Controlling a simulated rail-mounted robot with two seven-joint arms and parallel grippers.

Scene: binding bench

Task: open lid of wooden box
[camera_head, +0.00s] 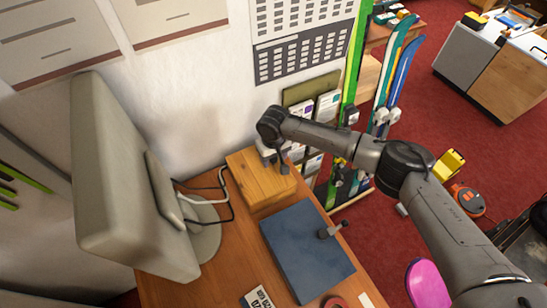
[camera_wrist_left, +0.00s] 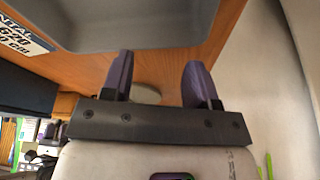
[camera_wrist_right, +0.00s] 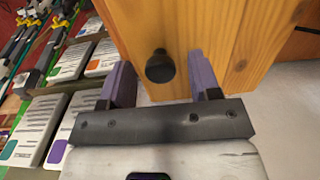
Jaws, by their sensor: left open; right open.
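The wooden box (camera_head: 255,183) stands on the desk against the wall, its lid looking shut. In the right wrist view the box (camera_wrist_right: 210,30) fills the upper middle, with a dark round knob (camera_wrist_right: 160,66) on its face. My right gripper (camera_head: 284,168) is at the box's right side in the head view. In the right wrist view its two fingers are open, one on each side of the knob; I cannot tell whether they touch it. My left gripper (camera_wrist_left: 160,72) is open and empty in the left wrist view, near the wooden desk, and is out of the head view.
A large monitor (camera_head: 110,180) stands left of the box, with cables (camera_head: 215,190) between them. A blue flat case (camera_head: 305,250) with a small grey tool (camera_head: 331,230) lies in front on the desk (camera_head: 200,288). Boxed goods (camera_head: 328,106) and skis (camera_head: 397,62) stand behind.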

